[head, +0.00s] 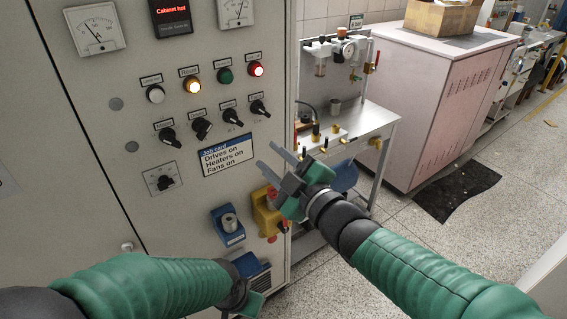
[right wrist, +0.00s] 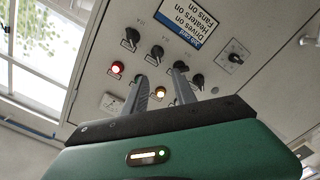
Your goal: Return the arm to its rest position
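My right arm reaches in from the lower right in the head view, its gripper (head: 270,158) in front of the cabinet's right edge. Its two fingers are apart with nothing between them. In the right wrist view the same gripper (right wrist: 161,75) points at the cabinet's knobs, its fingers parted and empty. My left arm comes in from the lower left, low before the cabinet. Its gripper (head: 250,289) is mostly hidden behind its own wrist, so its fingers cannot be read.
The grey cabinet (head: 60,150) carries dials, lamps, black knobs, a job card (head: 229,154) and a yellow-backed stop button (head: 268,212). A steel bench (head: 370,125) stands to its right, then a pinkish cabinet (head: 420,100). A black mat (head: 458,190) lies on open floor.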

